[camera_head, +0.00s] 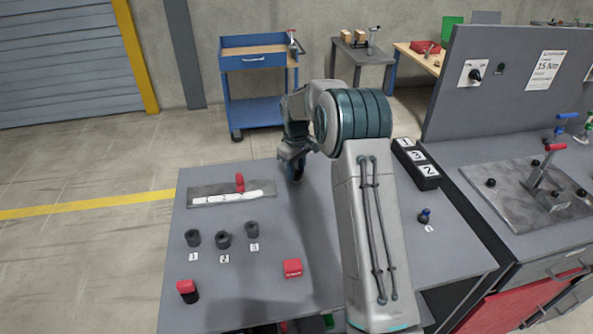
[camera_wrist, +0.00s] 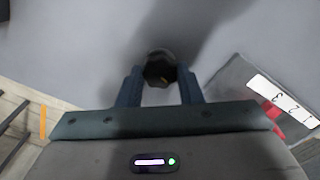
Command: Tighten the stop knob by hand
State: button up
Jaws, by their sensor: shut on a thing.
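In the wrist view a dark, round, knob-like piece (camera_wrist: 160,67) sits between the two fingers of my gripper (camera_wrist: 160,80), with a small yellowish spot on it. The fingers are shut on it from both sides. I cannot tell for sure that it is the stop knob, or whether it is fixed to anything below. In the head view my gripper (camera_head: 294,172) is low over the far edge of the grey table, right of a metal plate (camera_head: 205,201) with a numbered white strip and a red lever (camera_head: 240,182). My own wrist hides most of the held piece there.
Three dark cylindrical parts (camera_head: 223,240) stand by number labels on the table (camera_head: 200,310). A red-topped piece (camera_head: 188,290) and a red box (camera_head: 292,268) lie nearer.

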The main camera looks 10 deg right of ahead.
aim_at(296, 172)
jog(key=shift+r+m, duration=0.1)
jog(key=shift+m, duration=0.4)
jog(key=o, duration=1)
notch_tip(296, 172, up, 14)
jog(key=shift+f+b, duration=0.1)
jog(key=shift+b, duration=0.5)
